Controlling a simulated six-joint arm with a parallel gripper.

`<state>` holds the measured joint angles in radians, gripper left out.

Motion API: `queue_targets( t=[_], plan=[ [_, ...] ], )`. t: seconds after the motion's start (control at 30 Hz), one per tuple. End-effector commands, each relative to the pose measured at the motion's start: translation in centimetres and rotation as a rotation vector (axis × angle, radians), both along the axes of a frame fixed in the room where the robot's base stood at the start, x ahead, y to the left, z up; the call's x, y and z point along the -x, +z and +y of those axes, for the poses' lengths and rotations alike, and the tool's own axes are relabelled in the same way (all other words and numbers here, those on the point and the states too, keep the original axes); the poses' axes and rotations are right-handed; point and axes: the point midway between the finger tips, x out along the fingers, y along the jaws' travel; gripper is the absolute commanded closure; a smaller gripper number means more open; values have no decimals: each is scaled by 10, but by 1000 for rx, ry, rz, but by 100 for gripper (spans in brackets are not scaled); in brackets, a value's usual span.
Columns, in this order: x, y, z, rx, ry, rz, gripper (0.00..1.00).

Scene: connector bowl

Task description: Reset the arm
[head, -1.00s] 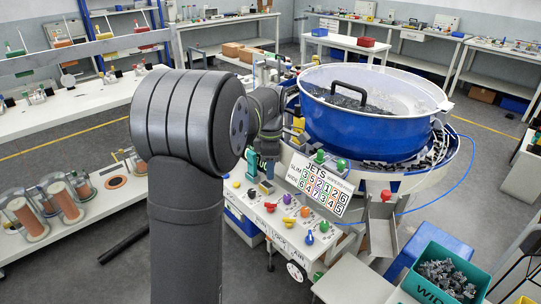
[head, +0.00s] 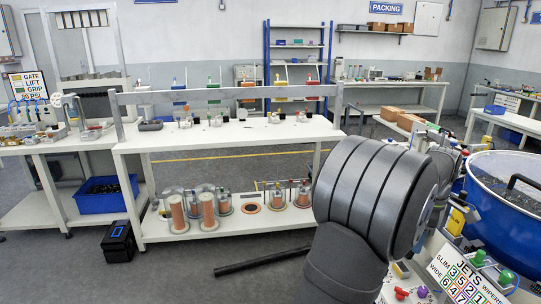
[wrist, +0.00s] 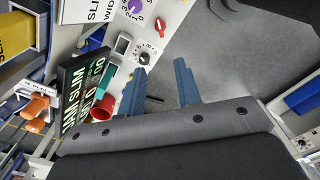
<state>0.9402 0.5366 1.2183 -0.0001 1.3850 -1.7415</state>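My gripper (wrist: 160,85) shows in the wrist view with two blue fingers spread apart and nothing between them. Grey floor and the edge of a white control panel lie beyond the fingertips. In the head view, my dark grey arm stands in the right foreground, and the gripper itself is hidden or out of frame there. The blue feeder bowl (head: 505,205) is at the right edge of the head view, partly cut off.
In the wrist view, a black display sign (wrist: 82,85), a red cup-shaped part (wrist: 103,108) and a purple knob (wrist: 135,7) are left of the fingers. In the head view, a white bench (head: 230,135) stands left of my arm, with a blue crate (head: 103,195) further left.

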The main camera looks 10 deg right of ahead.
Motion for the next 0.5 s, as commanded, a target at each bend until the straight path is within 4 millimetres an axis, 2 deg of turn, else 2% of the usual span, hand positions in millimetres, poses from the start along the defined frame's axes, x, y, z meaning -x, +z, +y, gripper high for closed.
queue_targets(
  t=[0.17, 0.5],
  plan=[
    [0, -17, 0, -3, 0, 1, 69],
    [0, -83, 0, -4, 0, 3, 69]
  ],
)
